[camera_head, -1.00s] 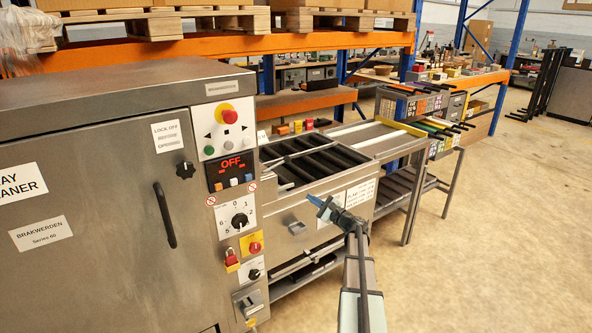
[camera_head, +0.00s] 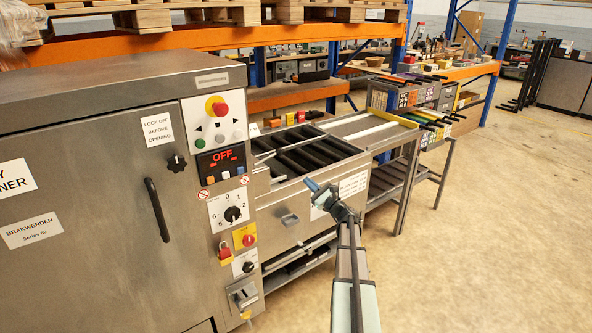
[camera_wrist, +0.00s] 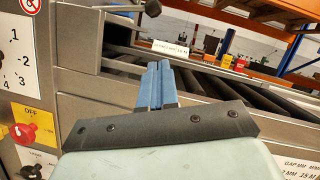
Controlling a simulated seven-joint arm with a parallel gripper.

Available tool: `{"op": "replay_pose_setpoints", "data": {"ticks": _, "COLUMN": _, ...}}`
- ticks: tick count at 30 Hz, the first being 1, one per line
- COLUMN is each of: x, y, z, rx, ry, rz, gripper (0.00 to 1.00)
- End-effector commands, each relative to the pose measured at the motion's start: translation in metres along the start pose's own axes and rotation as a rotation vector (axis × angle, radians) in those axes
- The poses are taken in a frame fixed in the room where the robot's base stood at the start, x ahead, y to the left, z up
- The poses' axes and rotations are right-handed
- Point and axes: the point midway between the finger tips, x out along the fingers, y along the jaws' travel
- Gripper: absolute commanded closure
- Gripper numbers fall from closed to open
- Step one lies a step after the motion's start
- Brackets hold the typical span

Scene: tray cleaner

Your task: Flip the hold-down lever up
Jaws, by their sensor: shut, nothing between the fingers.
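My gripper (camera_head: 311,186) is shut and empty, with its blue fingers pressed together. It hangs in front of the roller section beside the steel cabinet, apart from its front panel in the head view. In the wrist view the shut fingertips (camera_wrist: 158,68) point toward the rollers. A grey bar ending in a black knob (camera_wrist: 152,8) shows above and left of the fingertips, and it looks like the hold-down lever. It lies nearly level there, apart from the fingers. I cannot make out its knob surely in the head view.
The cabinet's control panel (camera_head: 222,160), with knobs and an OFF display, stands left of the gripper. The roller bed (camera_head: 310,158) lies behind it. A small metal handle (camera_head: 290,219) juts from the front panel. Open floor (camera_head: 480,240) lies to the right.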

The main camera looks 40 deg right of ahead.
Motion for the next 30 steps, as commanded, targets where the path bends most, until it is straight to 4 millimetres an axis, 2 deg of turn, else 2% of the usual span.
{"op": "replay_pose_setpoints", "data": {"ticks": 5, "x": 0.021, "y": -0.001, "z": -0.001, "rx": -0.001, "ry": -0.001, "rz": 0.001, "gripper": 1.00}}
{"op": "replay_pose_setpoints", "data": {"ticks": 19, "x": 0.102, "y": -0.001, "z": 0.000, "rx": -0.001, "ry": -0.002, "rz": 0.001, "gripper": 1.00}}
{"op": "replay_pose_setpoints", "data": {"ticks": 24, "x": 0.114, "y": 0.000, "z": 0.018, "rx": -0.002, "ry": -0.001, "rz": 0.000, "gripper": 1.00}}
{"op": "replay_pose_setpoints", "data": {"ticks": 30, "x": 0.123, "y": 0.000, "z": 0.027, "rx": -0.002, "ry": 0.000, "rz": 0.000, "gripper": 1.00}}
